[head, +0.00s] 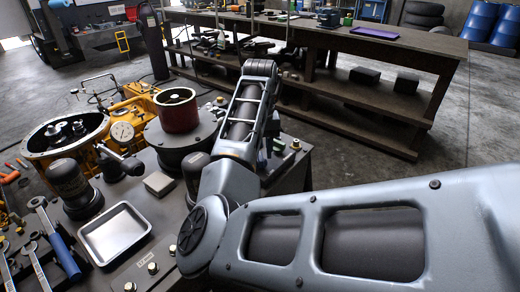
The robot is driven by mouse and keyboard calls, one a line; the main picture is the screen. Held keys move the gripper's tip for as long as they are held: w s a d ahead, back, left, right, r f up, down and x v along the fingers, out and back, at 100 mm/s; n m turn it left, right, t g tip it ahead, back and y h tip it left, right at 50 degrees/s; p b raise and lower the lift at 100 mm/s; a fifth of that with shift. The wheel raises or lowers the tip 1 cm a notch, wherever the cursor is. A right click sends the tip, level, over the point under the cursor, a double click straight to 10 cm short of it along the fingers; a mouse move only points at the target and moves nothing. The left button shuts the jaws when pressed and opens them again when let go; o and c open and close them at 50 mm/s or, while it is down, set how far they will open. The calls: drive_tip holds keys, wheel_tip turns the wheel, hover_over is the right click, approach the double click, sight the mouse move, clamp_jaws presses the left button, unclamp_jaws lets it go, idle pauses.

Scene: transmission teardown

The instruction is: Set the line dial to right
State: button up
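I cannot pick out with certainty a dial marked as the line dial. A round white-faced gauge (122,131) stands at the left, beside the open round housing (66,137); its reading is too small to tell. A dark lever or valve handle shows just below the gauge. My arm crosses from the lower right to the middle and then rises away toward the back bench. My gripper cannot be made out past the arm's far end, so its fingers and anything in them are hidden.
A metal tray (115,236), a small grey box (159,183), a dark cylinder (72,188) and a red ring-shaped part (177,109) crowd the near workbench. Wrenches (52,236) lie at its left. A long wooden bench (413,62) stands behind; the floor (480,130) at right is clear.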

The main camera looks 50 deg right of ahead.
drive_tip(key=shift+r, duration=3.9)
